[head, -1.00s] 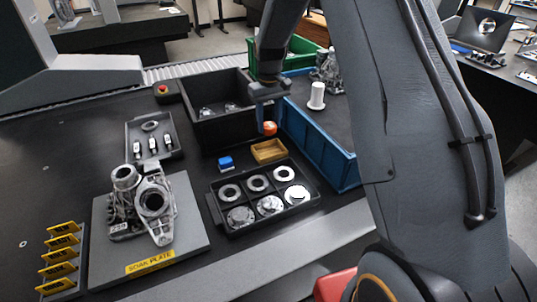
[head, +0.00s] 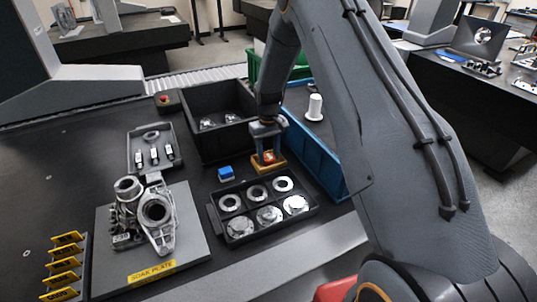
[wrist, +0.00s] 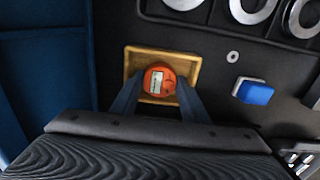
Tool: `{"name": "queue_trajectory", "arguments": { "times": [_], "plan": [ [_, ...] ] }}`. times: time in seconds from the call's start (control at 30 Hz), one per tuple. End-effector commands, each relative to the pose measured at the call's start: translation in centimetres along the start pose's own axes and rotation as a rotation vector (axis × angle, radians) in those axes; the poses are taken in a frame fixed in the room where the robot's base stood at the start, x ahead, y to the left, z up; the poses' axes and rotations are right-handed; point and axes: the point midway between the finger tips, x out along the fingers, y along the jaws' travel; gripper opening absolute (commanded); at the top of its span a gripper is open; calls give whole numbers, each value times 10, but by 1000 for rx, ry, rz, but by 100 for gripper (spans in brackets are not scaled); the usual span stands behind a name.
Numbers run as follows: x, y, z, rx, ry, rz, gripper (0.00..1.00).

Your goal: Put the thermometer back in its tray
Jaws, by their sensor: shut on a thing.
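The thermometer (wrist: 157,82) is a round orange body with a small pale display. It shows orange between my fingers in the head view (head: 269,157). My gripper (wrist: 159,92) is shut on it, one finger on each side. The tray (wrist: 132,54) is a small tan open box directly under and around the thermometer in the wrist view; in the head view the tray (head: 272,170) lies below my fingertips. The thermometer is inside the tray's outline. I cannot tell whether it touches the tray floor.
A black tray of metal rings (head: 218,225) lies just in front. A small blue block (head: 226,173) is to the left. The blue bin (head: 325,165) stands close on the right, and the black bin (head: 187,133) stands behind.

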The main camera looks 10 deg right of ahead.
Motion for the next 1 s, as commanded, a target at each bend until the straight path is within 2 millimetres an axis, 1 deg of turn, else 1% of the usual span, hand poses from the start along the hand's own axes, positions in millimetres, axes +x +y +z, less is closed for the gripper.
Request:
{"name": "queue_trajectory", "arguments": {
  "times": [0.13, 0.17, 0.2, 0.47, 0.63, 0.77, 1.0],
  "plan": [
    [4, 0, 0, 0, -1, 0, 14],
    [3, 0, 0, 0, -1, 0, 44],
    [3, 0, 0, 0, -1, 0, 49],
    [2, 0, 0, 0, -1, 0, 49],
    [-7, 0, 0, 0, 1, 0, 49],
    [-27, 0, -1, 0, 3, 1, 49],
    [-76, 0, -1, 0, 4, 1, 49]
  ]
}}
